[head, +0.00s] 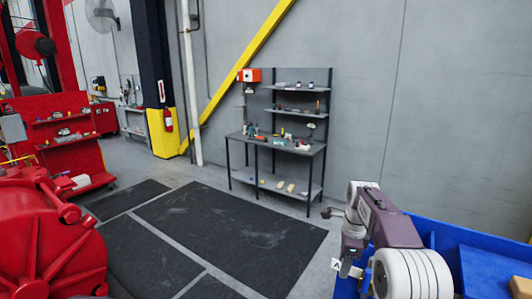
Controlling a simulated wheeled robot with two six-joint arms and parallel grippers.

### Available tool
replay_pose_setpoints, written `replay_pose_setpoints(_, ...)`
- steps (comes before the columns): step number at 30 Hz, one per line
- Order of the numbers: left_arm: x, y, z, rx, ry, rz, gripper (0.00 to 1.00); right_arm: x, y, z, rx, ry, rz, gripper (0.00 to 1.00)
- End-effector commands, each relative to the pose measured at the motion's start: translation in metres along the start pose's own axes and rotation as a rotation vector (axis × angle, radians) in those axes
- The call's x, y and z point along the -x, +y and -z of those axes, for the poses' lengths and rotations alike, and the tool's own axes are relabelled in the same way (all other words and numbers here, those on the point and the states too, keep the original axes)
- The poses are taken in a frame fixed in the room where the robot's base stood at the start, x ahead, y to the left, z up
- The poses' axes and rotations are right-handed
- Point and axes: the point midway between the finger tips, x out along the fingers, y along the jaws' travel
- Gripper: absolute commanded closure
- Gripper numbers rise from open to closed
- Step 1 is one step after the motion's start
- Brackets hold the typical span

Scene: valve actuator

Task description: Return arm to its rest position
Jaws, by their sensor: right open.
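My right arm, grey and white, is folded at the lower right of the head view. Its gripper (346,266) hangs down at the left side of the arm, above the front left corner of a blue bin. It is open, and I see nothing held in it. A large red valve actuator (35,240) with bolted flanges fills the lower left, well apart from my right gripper. My left gripper is not in view.
The blue bin (428,232) stands close around my right arm. Black mats (230,235) cover open floor in the middle. A grey workbench (300,147) with shelves stands at the wall. A red tool cart (72,158) and a yellow-based column (163,135) are at the left.

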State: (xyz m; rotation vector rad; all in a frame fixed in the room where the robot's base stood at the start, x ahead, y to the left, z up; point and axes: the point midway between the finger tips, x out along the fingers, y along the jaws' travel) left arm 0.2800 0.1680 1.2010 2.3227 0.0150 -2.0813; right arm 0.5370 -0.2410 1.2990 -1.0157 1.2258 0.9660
Motion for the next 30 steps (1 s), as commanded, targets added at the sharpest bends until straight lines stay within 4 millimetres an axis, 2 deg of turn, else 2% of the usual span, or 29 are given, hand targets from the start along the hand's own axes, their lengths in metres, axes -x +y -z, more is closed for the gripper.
replay_pose_setpoints(1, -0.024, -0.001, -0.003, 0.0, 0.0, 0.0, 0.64, -0.017, 0.012, -0.003, 0.011, -0.001, -0.004, 0.59)
replay_pose_setpoints(7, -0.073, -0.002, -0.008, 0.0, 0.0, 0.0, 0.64, -0.055, 0.066, -0.01, 0.146, -0.001, -0.019, 0.59)
replay_pose_setpoints(11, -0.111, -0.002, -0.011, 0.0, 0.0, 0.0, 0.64, -0.099, 0.118, -0.008, 0.362, -0.002, -0.026, 0.59)
replay_pose_setpoints(13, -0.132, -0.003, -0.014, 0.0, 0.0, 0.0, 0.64, -0.131, 0.155, -0.004, 0.54, -0.003, -0.032, 0.59)
replay_pose_setpoints(16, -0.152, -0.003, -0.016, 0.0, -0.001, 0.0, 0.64, -0.174, 0.212, 0.008, 0.851, -0.007, -0.041, 0.59)
replay_pose_setpoints(18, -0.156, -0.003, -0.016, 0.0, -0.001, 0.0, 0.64, -0.197, 0.25, 0.018, 1.084, -0.011, -0.049, 0.59)
replay_pose_setpoints(21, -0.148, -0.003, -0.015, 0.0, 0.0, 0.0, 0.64, -0.216, 0.29, 0.032, 1.401, -0.022, -0.066, 0.59)
replay_pose_setpoints(23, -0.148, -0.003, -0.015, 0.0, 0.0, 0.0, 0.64, -0.224, 0.297, 0.035, 1.55, -0.021, -0.057, 0.59)
replay_pose_setpoints(25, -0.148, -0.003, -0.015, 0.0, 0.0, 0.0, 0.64, -0.226, 0.288, 0.033, 1.684, 0.001, -0.016, 0.59)
replay_pose_setpoints(30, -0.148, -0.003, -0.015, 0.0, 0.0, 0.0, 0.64, -0.226, 0.281, 0.031, 1.821, 0.019, 0.009, 0.59)
